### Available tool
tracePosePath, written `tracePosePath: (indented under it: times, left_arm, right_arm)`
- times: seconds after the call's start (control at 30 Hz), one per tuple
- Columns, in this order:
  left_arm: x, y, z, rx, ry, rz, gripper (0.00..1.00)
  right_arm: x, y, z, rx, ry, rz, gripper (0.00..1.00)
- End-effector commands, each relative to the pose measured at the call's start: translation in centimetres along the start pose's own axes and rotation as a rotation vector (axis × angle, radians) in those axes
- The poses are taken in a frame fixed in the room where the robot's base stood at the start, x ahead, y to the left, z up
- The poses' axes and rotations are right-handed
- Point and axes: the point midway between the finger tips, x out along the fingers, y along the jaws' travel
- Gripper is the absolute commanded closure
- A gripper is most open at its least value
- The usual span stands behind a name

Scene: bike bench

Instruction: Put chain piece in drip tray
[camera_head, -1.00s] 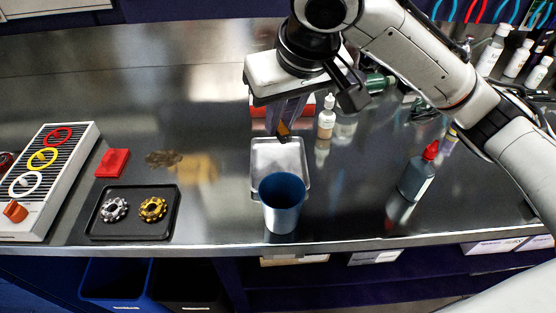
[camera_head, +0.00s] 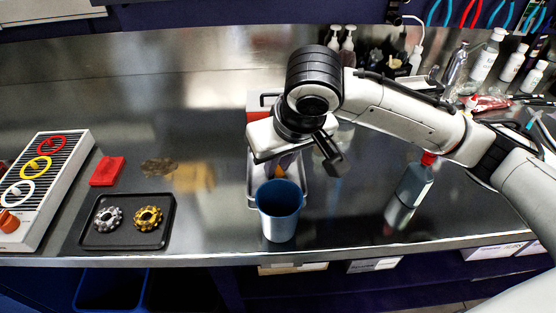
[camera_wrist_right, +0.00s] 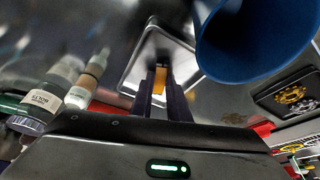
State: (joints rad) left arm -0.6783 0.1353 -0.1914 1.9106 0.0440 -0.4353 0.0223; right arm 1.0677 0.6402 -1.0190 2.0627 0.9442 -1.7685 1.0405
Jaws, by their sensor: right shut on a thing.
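My right gripper (camera_head: 283,165) is shut on a small orange-gold piece, taken as the chain piece (camera_wrist_right: 158,80). In the wrist view the piece sits between the two dark fingers. The silver rectangular tray (camera_head: 257,180), taken as the drip tray, lies on the bench under the gripper, and its rim shows in the wrist view (camera_wrist_right: 136,68). The fingers point down over it; the gap between piece and tray is hard to judge. The gripper body hides the tray's back part. My left gripper is not in view.
A blue cup (camera_head: 280,212) stands at the tray's front edge, close to the gripper. A blue bottle with a red cap (camera_head: 410,187) is to the right. A black tray (camera_head: 128,240) with two cogs and a red block (camera_head: 107,171) are left. Small bottles (camera_wrist_right: 85,82) stand nearby.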

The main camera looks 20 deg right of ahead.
Motion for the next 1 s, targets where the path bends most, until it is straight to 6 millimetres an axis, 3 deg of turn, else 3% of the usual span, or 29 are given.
tracePosePath:
  times: [0.03, 0.13, 0.5, 0.67, 1.0]
  left_arm:
    - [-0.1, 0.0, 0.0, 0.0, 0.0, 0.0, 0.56]
    - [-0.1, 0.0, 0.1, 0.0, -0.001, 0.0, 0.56]
    - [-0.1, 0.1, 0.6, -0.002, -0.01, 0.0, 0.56]
    - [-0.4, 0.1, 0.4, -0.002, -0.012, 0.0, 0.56]
    - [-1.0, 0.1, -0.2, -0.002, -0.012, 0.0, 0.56]
  right_arm:
    - [0.1, 0.0, 0.1, 0.0, -0.002, 0.0, 0.83]
    - [0.1, 0.0, 0.1, 0.0, -0.001, 0.0, 0.66]
    - [-0.3, 0.0, -0.1, 0.0, 0.001, -0.001, 0.66]
    - [-2.7, -0.1, -0.2, -0.002, 0.003, -0.002, 0.66]
    - [-9.9, 0.0, -0.2, -0.002, 0.003, -0.001, 0.66]
